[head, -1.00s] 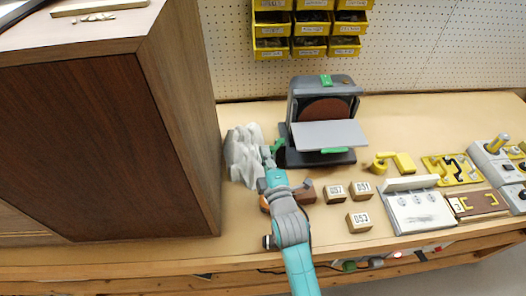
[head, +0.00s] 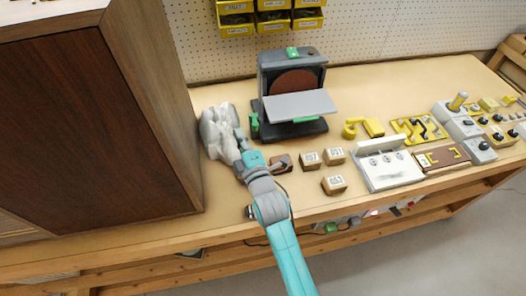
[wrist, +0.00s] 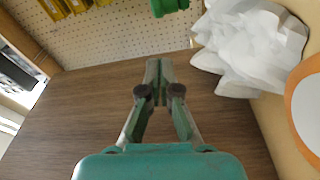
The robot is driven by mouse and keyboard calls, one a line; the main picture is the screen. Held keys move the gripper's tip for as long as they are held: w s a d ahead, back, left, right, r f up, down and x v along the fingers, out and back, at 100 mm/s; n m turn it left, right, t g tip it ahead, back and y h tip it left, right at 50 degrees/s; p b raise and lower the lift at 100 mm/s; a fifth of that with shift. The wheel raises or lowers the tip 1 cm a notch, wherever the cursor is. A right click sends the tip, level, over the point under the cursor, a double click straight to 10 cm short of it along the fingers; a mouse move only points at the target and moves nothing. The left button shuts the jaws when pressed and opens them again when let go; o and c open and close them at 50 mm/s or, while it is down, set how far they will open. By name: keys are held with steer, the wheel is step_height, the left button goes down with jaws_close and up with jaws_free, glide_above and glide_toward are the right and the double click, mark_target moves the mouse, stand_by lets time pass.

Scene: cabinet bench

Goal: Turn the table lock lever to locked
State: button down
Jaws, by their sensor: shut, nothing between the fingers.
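The grey disc sander has a tilted grey table (head: 300,105) in front of its brown disc (head: 294,82). A green lever (head: 254,124), which looks like the table lock lever, stands at the sander's left side; whether it is at locked cannot be told. Another green part (head: 306,119) shows under the table. My gripper (head: 240,137) is just left of and in front of the lever, apart from it as far as I can see. In the wrist view my gripper (wrist: 158,68) is shut and empty. A green part (wrist: 168,6) shows at that view's top edge, beyond the fingertips.
Small numbered blocks (head: 334,185) stand in front of the sander. Yellow parts (head: 418,130) and a white panel (head: 388,168) lie right. Bench behind them is clear.

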steer(key=s+d, duration=0.3)
steer(key=d, duration=0.6)
steer(key=shift+s+f, duration=0.2)
steer(key=shift+d+f, duration=0.1)
steer(key=shift+d, duration=0.05)
stand_by(0.3)
